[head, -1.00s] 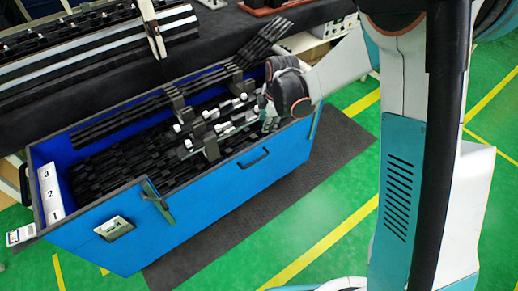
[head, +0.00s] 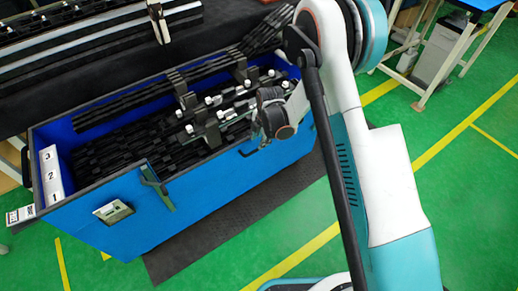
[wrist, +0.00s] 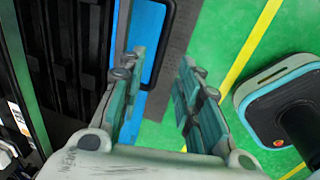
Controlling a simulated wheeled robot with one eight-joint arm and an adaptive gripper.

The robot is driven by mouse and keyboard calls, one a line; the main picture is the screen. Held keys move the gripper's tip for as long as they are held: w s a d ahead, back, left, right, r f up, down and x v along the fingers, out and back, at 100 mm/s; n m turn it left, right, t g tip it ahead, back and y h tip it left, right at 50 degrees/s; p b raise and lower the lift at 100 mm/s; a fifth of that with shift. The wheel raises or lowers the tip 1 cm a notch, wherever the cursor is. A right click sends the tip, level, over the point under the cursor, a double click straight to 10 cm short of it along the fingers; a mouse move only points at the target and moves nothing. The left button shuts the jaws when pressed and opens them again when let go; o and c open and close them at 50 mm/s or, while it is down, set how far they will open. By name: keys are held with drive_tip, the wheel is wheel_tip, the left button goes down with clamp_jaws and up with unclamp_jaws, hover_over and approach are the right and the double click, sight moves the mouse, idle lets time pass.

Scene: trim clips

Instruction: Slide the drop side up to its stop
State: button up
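The drop side (head: 230,176) is the blue front panel of the crate, right of a grey-green bracket (head: 158,188). Its top edge looks a little lower than the rim left of that bracket. Its black handle (head: 248,151) is partly hidden by my gripper (head: 264,124) in the head view. In the wrist view my gripper (wrist: 158,68) is open, with its two green fingers apart. The handle (wrist: 163,55) and blue panel (wrist: 145,35) show between and beyond the fingertips. I cannot tell whether a finger touches the handle.
The crate holds many black trim strips (head: 120,140) and upright clip holders (head: 210,125). A label numbered 1 to 3 (head: 51,178) is at its left end. A dark mat (head: 235,225) lies on the green floor in front. A blue-topped table (head: 478,8) stands at upper right.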

sight(253, 153)
drive_tip(key=f, duration=0.2)
drive_tip(key=f+b, duration=0.1)
drive_tip(key=f, duration=0.1)
drive_tip(key=w+f+b, duration=0.1)
drive_tip(key=f, duration=0.1)
drive_tip(key=shift+a+f, duration=0.3)
drive_tip(key=shift+a, duration=0.05)
clamp_jaws()
drive_tip(key=shift+r, duration=0.1)
